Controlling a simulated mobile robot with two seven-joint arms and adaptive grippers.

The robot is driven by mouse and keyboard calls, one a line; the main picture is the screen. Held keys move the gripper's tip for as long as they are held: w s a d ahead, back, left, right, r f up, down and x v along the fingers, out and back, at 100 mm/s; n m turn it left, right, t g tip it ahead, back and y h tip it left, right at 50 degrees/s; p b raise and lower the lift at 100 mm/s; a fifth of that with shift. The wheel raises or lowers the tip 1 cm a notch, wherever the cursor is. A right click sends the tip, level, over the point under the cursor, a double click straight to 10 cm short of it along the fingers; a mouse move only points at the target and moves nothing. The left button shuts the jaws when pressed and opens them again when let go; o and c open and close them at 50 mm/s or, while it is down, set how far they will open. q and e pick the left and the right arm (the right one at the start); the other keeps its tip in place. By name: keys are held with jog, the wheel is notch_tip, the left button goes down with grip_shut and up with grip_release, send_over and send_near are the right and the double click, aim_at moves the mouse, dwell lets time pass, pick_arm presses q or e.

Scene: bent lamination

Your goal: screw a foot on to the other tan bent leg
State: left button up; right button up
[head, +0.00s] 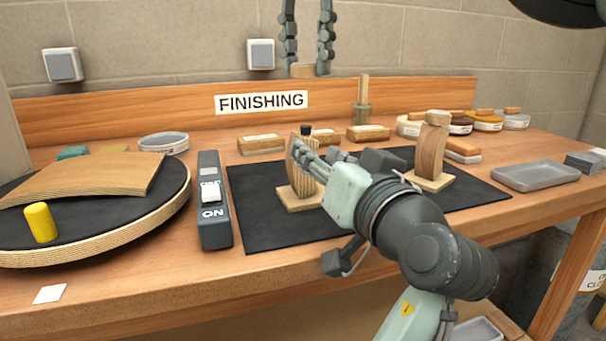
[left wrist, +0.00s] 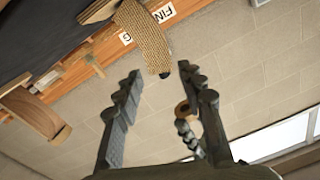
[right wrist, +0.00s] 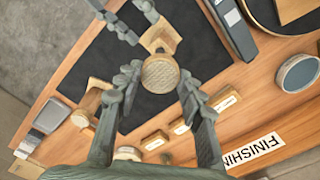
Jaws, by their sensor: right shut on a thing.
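One tan bent leg (head: 304,178) stands upright on a small wooden plate (head: 300,201) on the black mat, with a dark stud (head: 306,130) on top. It also shows in the left wrist view (left wrist: 145,35). My left gripper (head: 305,157) is open beside this leg, partly hiding it. My right gripper (head: 305,72) is above the leg, shut on a round tan foot (right wrist: 160,75) held clear of the stud. The foot's holed face shows in the left wrist view (left wrist: 182,108). The other bent leg (head: 430,152) stands to the right with a foot (head: 438,117) on top.
The black mat (head: 262,225) has free room in front. A switch box (head: 213,225) and a round turntable (head: 150,215) with a curved board (head: 90,178) lie left. Blocks and tins line the back; a grey tray (head: 535,176) lies right.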

aim_at(297, 136)
pick_arm(q)
jog(key=x, duration=1)
jog(key=shift+w, duration=0.1)
jog(key=shift+c, duration=0.2)
grip_shut()
